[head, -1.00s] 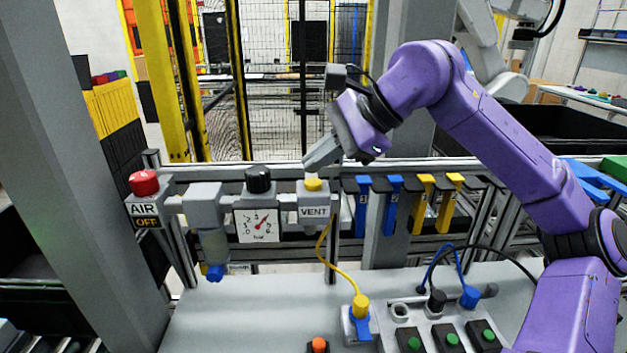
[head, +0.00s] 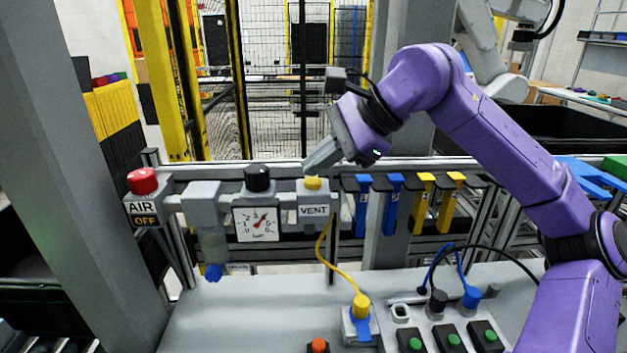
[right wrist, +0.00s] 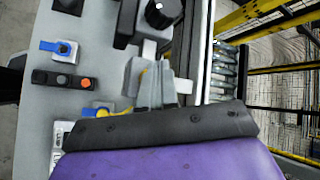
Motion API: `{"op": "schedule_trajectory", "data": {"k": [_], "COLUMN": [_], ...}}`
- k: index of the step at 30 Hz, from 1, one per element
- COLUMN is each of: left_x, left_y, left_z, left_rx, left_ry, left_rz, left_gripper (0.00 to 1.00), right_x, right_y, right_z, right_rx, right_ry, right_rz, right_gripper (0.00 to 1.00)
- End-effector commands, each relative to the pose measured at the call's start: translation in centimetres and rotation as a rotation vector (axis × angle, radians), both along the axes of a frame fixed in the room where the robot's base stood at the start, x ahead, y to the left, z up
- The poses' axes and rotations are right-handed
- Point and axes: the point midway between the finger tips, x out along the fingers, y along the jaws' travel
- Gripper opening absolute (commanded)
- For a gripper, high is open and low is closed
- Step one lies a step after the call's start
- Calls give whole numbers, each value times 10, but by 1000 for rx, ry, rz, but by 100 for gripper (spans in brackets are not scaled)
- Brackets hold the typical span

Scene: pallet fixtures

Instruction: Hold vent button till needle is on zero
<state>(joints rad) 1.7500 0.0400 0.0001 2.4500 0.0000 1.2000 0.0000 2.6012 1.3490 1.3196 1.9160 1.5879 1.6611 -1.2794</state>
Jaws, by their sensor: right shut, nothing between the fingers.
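The yellow vent button (head: 313,183) sits on top of the grey block marked VENT (head: 314,211). My right gripper (head: 307,168) is shut and empty, its fingertips just above the button. I cannot tell whether they touch it. My left gripper is out of view.
A black knob (head: 258,179) stands above the gauge, and a red AIR button (head: 143,181) with an OFF label is further left. Blue and yellow hooks (head: 424,203) hang right of the vent block. A yellow cable (head: 325,250) hangs below it.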

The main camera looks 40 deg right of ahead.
Motion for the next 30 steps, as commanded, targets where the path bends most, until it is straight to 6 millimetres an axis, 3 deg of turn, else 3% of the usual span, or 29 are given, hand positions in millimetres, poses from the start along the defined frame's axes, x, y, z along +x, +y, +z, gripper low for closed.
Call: {"op": "schedule_trajectory", "data": {"k": [30], "left_x": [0], "left_y": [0], "left_z": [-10], "left_rx": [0], "left_ry": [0], "left_rz": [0], "left_gripper": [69], "right_x": [0], "right_y": [0], "right_z": [-11], "right_rx": [0], "right_ry": [2], "right_rz": [-1], "right_gripper": [0]}}
